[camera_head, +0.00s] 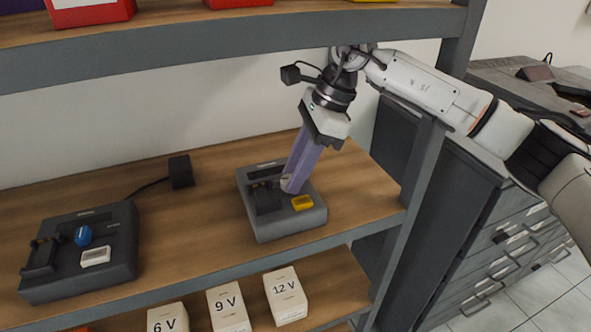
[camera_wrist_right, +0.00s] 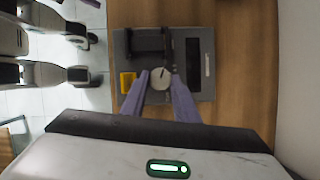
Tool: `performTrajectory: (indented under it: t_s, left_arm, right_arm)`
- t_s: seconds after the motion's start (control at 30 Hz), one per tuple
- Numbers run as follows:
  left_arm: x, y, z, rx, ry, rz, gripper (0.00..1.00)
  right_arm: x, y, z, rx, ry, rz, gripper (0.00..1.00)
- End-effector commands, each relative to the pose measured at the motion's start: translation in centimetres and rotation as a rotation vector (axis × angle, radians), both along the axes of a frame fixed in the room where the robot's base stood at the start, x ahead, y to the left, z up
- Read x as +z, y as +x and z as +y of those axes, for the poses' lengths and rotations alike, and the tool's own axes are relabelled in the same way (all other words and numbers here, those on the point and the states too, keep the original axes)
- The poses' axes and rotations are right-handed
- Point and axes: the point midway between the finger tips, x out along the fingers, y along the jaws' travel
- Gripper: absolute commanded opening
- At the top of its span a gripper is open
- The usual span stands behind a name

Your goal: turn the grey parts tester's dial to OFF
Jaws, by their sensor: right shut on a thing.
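The grey parts tester (camera_head: 277,228) stands on the wooden shelf, right of centre in the head view. From above it fills the upper middle of the right wrist view (camera_wrist_right: 206,88). It has a yellow button (camera_head: 303,202) and a round pale dial (camera_wrist_right: 160,78) with a dark pointer mark. My right gripper (camera_head: 291,184) reaches down from above, its purple fingers shut on the dial, one on each side in the right wrist view. The fingers partly cover the dial in the head view. The dial's lettering is too small to read. My left gripper is not in view.
A second dark tester (camera_head: 80,275) with a blue knob (camera_head: 83,236) and a white button stands at the left. A black adapter (camera_head: 181,171) sits behind. White boxes marked 6 V, 9 V and 12 V (camera_head: 286,294) are below. A shelf post (camera_head: 415,190) rises at the right.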

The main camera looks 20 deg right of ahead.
Motion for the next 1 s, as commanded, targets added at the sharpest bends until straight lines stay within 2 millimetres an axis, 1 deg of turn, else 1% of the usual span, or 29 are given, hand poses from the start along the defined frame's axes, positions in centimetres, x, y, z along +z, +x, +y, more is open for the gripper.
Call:
performTrajectory:
  t_s: [0.1, 0.13, 0.2, 0.23, 0.63, 0.73, 0.87, 1.0]
  left_arm:
    - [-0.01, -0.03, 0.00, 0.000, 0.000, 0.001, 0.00]
    - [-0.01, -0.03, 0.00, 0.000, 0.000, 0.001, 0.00]
    - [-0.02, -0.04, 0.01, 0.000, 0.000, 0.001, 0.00]
    - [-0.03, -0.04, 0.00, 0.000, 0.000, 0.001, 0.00]
    - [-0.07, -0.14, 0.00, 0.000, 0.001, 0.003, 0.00]
    - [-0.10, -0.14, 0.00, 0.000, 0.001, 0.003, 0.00]
    - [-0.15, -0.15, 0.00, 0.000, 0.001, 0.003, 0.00]
    - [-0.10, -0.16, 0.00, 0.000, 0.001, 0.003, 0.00]
  right_arm:
    - [0.03, 0.00, 0.00, 0.001, 0.000, -0.002, 0.05]
    - [0.03, 0.00, 0.00, 0.001, 0.000, -0.002, 0.33]
    - [0.03, 0.00, 0.00, 0.001, 0.000, -0.001, 0.44]
    - [0.03, 0.00, 0.00, 0.001, 0.000, -0.001, 0.46]
    - [-0.03, -0.08, 0.02, -0.002, -0.001, 0.002, 0.46]
    - [-0.04, -0.15, 0.03, -0.027, -0.001, 0.002, 0.46]
    - [-0.05, -0.29, 0.08, -0.109, -0.001, 0.001, 0.46]
    - [0.01, -0.45, 0.17, -0.248, 0.000, 0.000, 0.46]
